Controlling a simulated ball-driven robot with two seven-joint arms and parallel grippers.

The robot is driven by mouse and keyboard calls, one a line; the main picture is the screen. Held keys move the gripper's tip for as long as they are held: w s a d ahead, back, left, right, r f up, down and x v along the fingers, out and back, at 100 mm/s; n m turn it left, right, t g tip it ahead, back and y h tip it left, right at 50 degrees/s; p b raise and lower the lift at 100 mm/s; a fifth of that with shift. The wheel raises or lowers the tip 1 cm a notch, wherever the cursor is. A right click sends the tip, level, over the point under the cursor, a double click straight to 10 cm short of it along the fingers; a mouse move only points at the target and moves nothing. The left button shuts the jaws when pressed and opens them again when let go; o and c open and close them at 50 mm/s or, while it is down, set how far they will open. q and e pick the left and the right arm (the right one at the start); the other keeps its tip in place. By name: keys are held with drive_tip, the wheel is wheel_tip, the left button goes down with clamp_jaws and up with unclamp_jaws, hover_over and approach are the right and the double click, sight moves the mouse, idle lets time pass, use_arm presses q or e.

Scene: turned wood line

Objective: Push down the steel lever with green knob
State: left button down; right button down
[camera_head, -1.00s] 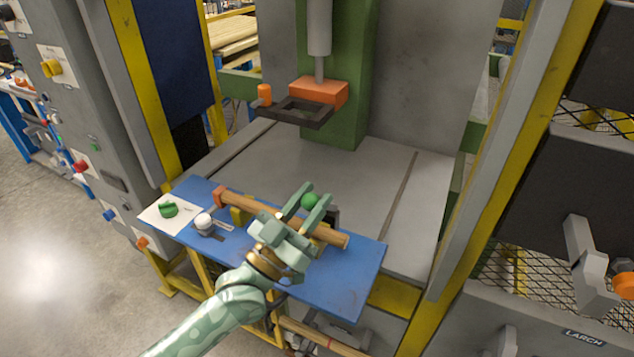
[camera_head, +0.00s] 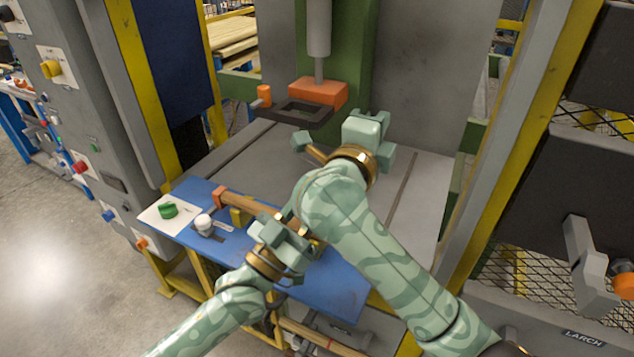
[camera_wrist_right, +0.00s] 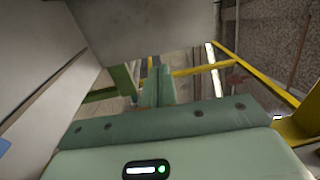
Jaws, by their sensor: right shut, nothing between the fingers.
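The steel lever with its green knob is not visible now; the area where the green ball knob stood over the blue panel (camera_head: 338,290) is behind my right arm. My left gripper (camera_head: 280,232) is low over the panel, at the wooden rod (camera_head: 258,208); my right arm covers its fingertips, so its opening is unclear. My right gripper (camera_head: 368,130) is above the grey press bed, beyond the panel. In the right wrist view its fingers (camera_wrist_right: 157,88) are together and empty.
A green rotary knob (camera_head: 168,210) on a white plate and a white round knob (camera_head: 204,223) are on the panel's left part. The press ram with its orange block (camera_head: 318,92) hangs behind. Yellow posts (camera_head: 150,90) frame both sides. The grey bed (camera_head: 425,170) is clear at right.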

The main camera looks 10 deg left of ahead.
use_arm(q)
drive_tip(key=shift+f, duration=0.1)
use_arm(e)
drive_tip(key=a+r+n+g+y, duration=0.2)
drive_tip(key=a+r+n+y, duration=0.3)
drive_tip(key=a, duration=0.5)
drive_tip(key=s+f+n+g+h, duration=0.1)
drive_tip(key=s+f+n+g, duration=0.5)
drive_tip(key=n+g, duration=0.5)
drive_tip(key=shift+n+t, duration=0.3)
drive_tip(key=shift+t, duration=0.1)
drive_tip(key=x, duration=0.7)
drive_tip(key=shift+s+d+f, duration=0.15)
drive_tip(key=shift+d, duration=0.25)
drive_tip(key=shift+f, duration=0.35)
drive_tip(key=shift+s+a+f, duration=0.15)
drive_tip(key=shift+s+a, duration=0.2)
drive_tip(key=shift+s, duration=0.45)
drive_tip(key=shift+s+a+f, duration=0.1)
drive_tip(key=shift+s+a, duration=0.25)
drive_tip(key=shift+s, duration=0.45)
